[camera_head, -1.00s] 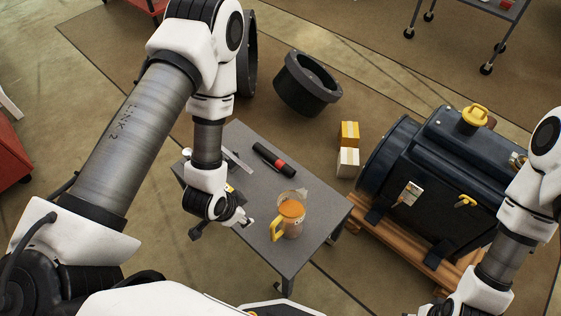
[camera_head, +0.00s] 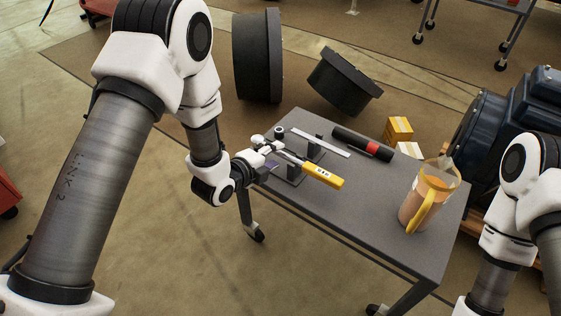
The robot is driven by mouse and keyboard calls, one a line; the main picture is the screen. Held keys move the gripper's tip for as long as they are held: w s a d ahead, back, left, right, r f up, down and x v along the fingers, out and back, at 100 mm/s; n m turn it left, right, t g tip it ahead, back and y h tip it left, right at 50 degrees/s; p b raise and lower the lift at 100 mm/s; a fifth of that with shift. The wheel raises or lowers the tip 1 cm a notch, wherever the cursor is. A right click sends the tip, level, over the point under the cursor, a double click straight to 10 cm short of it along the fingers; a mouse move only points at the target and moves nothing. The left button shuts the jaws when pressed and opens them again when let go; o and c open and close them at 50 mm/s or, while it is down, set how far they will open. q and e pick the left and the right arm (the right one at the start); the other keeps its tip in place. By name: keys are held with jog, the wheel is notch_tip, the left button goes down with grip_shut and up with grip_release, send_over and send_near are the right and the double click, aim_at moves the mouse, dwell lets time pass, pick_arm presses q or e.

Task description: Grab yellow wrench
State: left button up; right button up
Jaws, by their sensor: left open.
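The yellow wrench (camera_head: 322,175) rests on small dark stands on the grey table (camera_head: 350,215). Its yellow handle with a small display points right toward the viewer. Its thinner shaft runs back left toward my gripper. My left gripper (camera_head: 268,152) is open at the table's left edge, beside the shaft end. The fingers overlap that end in the picture, and I cannot tell whether they touch it. My right arm enters at the lower right, but its gripper is out of view.
A clear jug with a yellow handle (camera_head: 425,204) stands at the table's right. A black-and-red cylinder (camera_head: 362,144) and a flat metal strip (camera_head: 320,142) lie behind the wrench.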

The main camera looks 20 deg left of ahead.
pick_arm(q)
jog(key=shift+x, duration=0.9)
jog(key=shift+s, duration=0.1)
grip_shut()
